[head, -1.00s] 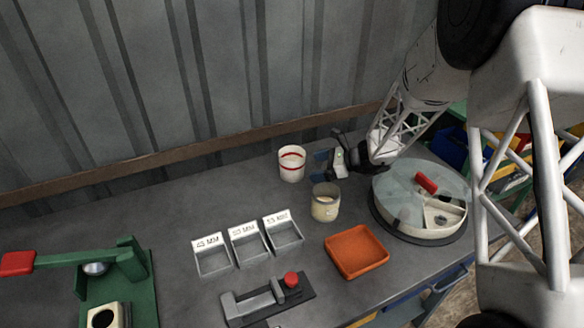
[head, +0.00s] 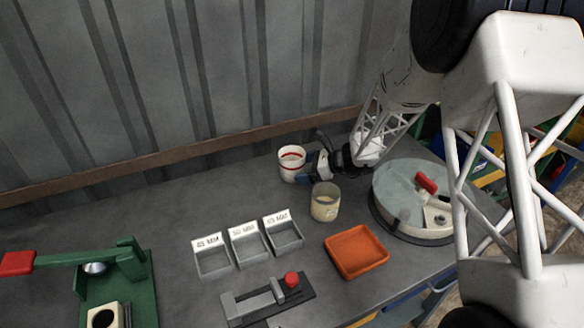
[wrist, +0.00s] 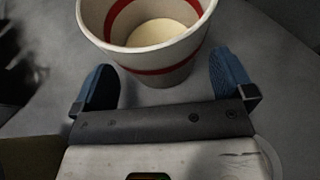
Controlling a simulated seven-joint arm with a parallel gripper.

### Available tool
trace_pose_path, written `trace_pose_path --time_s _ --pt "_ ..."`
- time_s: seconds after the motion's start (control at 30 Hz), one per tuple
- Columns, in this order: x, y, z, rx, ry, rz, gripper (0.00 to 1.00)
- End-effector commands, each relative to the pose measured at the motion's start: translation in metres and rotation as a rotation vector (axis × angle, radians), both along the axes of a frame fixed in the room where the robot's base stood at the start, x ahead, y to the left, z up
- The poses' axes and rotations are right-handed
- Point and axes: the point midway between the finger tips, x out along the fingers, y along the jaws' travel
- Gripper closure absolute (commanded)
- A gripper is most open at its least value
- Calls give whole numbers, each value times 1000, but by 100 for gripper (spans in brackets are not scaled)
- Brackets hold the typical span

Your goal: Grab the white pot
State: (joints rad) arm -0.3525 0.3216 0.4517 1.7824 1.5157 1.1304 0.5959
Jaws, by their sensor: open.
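The white pot (head: 291,163) with a red band stands upright at the back of the grey bench. In the wrist view the pot (wrist: 152,66) is right ahead, with pale material at its bottom. My gripper (head: 305,178) is beside the pot on its right. In the wrist view the two blue fingers of my gripper (wrist: 163,85) are spread wide, one on each side of the pot's near lower wall. Gaps show between the fingers and the pot. Nothing is held.
A cream cup (head: 325,203) stands just in front of my gripper. An orange tray (head: 356,252), labelled bins (head: 250,245) and a round lidded drum (head: 415,200) are nearby. The corrugated wall (head: 200,80) rises behind. Bench left of the pot is clear.

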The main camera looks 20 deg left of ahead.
Motion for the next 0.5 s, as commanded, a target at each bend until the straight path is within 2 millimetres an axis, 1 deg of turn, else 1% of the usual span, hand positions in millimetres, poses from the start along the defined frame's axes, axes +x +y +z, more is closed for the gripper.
trace_pose_path --time_s 0.03,0.2,0.3,0.5 --pt "-1 7 -2 0 0 1 0" --pt "-3 20 -8 0 0 1 0" --pt "-4 23 -9 1 1 1 0" --pt "-3 23 -9 1 0 0 0"
